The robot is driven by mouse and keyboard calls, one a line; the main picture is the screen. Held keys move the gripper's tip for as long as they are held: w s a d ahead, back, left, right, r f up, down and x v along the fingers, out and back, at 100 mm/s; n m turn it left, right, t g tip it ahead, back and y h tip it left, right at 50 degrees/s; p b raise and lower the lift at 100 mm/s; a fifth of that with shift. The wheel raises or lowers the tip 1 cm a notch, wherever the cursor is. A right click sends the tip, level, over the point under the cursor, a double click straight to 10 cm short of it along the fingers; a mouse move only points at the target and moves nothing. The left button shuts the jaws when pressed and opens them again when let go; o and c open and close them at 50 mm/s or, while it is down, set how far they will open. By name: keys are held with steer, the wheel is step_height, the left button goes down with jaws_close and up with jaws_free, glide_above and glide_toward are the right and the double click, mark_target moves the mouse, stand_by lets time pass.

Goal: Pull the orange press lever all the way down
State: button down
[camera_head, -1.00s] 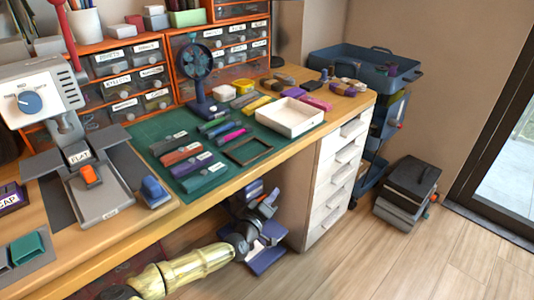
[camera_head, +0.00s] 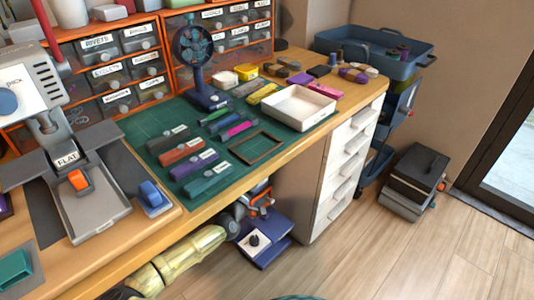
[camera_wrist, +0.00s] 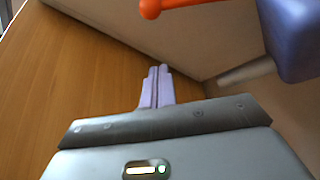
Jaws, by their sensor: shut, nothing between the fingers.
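The orange press lever (camera_wrist: 195,4) shows at the top of the wrist view as a thin rod with a round ball at its left end. It is cut off by the top edge. A blue-purple block (camera_wrist: 298,40), which looks like part of the press, is at the right. My gripper (camera_wrist: 158,70) is shut and empty, its lilac fingers together below the ball and apart from it. In the head view the small press (camera_head: 268,240) stands under the bench, with orange parts (camera_head: 262,207) near its top. My fingers are hidden there.
The bench (camera_head: 215,205) overhangs my arm, and the white drawer unit (camera_head: 325,205) stands right of the press. A larger press (camera_head: 95,210) is on the bench top at left. A wood-coloured surface (camera_wrist: 75,75) fills the wrist view's left. Open floor (camera_head: 400,255) lies right.

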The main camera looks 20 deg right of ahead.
steer(key=w+d+b, duration=0.3)
steer(key=w+d, duration=0.1)
steer(key=d, duration=0.4)
steer(key=shift+d+r+b, duration=0.2)
steer(key=shift+d+b, duration=0.05)
steer(key=shift+b, duration=0.15)
steer(key=shift+w, duration=0.1)
